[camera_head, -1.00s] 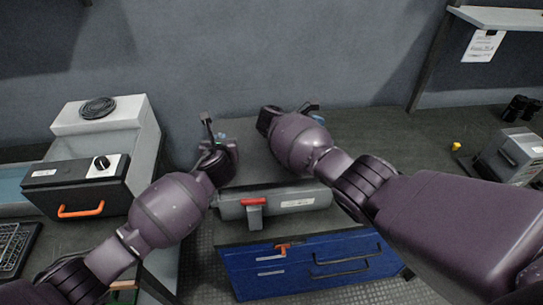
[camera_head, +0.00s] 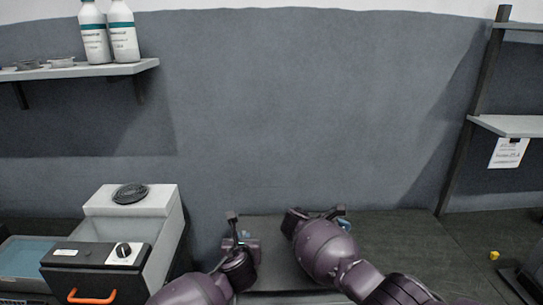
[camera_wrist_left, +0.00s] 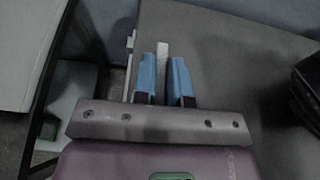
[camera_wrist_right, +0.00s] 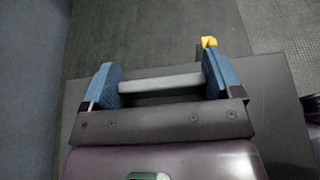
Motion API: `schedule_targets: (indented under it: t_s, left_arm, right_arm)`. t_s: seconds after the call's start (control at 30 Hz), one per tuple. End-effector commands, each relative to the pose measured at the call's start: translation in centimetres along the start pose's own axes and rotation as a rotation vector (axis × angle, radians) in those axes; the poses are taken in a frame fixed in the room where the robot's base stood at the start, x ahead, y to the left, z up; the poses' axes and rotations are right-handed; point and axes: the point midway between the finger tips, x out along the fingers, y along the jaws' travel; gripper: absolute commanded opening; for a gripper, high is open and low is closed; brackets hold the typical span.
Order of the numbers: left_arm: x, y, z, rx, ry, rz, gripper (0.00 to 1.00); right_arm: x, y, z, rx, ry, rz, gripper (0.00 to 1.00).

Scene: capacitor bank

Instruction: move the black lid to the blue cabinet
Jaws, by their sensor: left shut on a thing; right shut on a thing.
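The black lid (camera_head: 272,240) is a flat dark grey panel between my two grippers in the head view. Its surface also shows in the left wrist view (camera_wrist_left: 225,60) and the right wrist view (camera_wrist_right: 272,95). My left gripper (camera_head: 243,236) is at the lid's left side, its blue fingers shut on a thin grey bar (camera_wrist_left: 162,68). My right gripper (camera_head: 340,222) is at the lid's right side, its blue fingers at the ends of a grey handle bar (camera_wrist_right: 160,83). The blue cabinet is out of view.
A grey machine (camera_head: 165,228) with an orange-handled drawer (camera_head: 92,298) stands left of the lid. A shelf (camera_head: 100,70) with two white bottles is at upper left, another shelf (camera_head: 510,125) at right. A small yellow object (camera_head: 494,255) lies at right.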

Motion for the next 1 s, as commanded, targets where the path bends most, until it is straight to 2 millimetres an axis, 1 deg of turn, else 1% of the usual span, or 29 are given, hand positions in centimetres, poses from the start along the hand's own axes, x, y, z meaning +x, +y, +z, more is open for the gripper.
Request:
schedule_targets:
  t_s: [0.37,1.0]
  left_arm:
    - [-1.1,0.0,0.9,-0.001,-0.002,-0.001,0.0]
    - [-3.8,-0.1,3.0,0.0,-0.002,-0.003,0.0]
  right_arm:
    - [-0.6,-0.6,0.9,-0.001,0.001,0.006,0.42]
    - [-1.8,-2.3,3.7,-0.001,0.002,0.007,0.42]
